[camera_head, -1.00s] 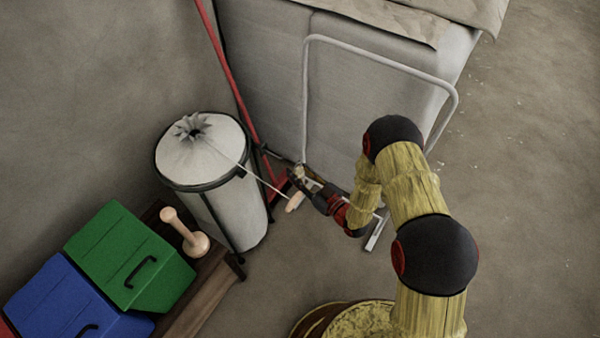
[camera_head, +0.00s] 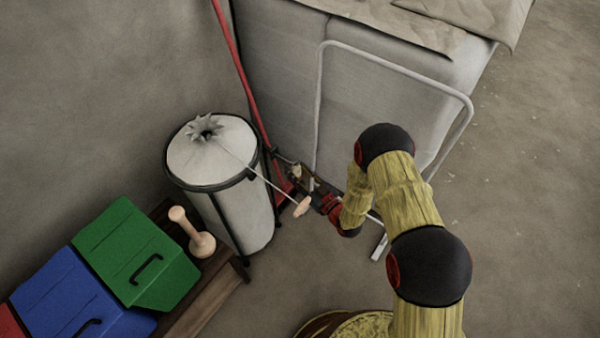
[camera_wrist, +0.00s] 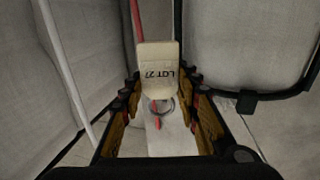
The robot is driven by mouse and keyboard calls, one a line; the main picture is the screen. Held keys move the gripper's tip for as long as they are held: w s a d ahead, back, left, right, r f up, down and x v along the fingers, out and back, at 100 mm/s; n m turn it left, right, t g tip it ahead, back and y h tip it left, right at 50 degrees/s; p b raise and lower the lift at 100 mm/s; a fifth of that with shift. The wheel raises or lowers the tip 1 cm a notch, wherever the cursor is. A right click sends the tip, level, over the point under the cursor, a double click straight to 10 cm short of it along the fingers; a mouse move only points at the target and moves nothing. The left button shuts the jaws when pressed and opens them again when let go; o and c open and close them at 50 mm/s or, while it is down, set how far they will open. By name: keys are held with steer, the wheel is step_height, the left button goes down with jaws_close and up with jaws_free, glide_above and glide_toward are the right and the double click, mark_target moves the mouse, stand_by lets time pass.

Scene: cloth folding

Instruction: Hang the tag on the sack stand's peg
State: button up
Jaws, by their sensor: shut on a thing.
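The sack stand (camera_head: 262,162) has a dark rim around a pale, gathered sack (camera_head: 212,150), left of my gripper. A short rod (camera_head: 283,157) juts from the rim side toward my gripper; I cannot tell for sure that it is the peg. My gripper (camera_head: 304,182) is shut on the tag. The tag (camera_wrist: 157,70) is cream, reads "LOT 27" and stands between my fingertips (camera_wrist: 162,86) in the wrist view. A dark ring (camera_wrist: 161,106) shows below it. The tag's contact with the rod is unclear.
A thin pale line runs from the sack to a tan toggle-like piece (camera_head: 302,207) beside my gripper. A red pole (camera_head: 238,75) and a white tube frame (camera_head: 318,95) stand close behind. Green (camera_head: 125,245) and blue (camera_head: 70,295) bins and a wooden knob (camera_head: 203,244) are lower left.

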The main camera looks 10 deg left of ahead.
steer(key=shift+w+a+f, duration=0.1)
steer(key=shift+w+a, duration=0.15)
steer(key=shift+a, duration=0.45)
steer(key=shift+w+a+f, duration=0.1)
steer(key=shift+w+a, duration=0.15)
steer(key=shift+a, duration=0.4)
steer(key=shift+w+a+f+b, duration=0.25)
steer(key=shift+a+f+b, duration=0.25)
steer(key=shift+b, duration=0.4)
steer(key=o, duration=0.9)
steer(key=o, duration=0.4)
steer(key=shift+d, duration=0.1)
steer(key=shift+p+v, duration=0.4)
steer(key=shift+v, duration=3.25)
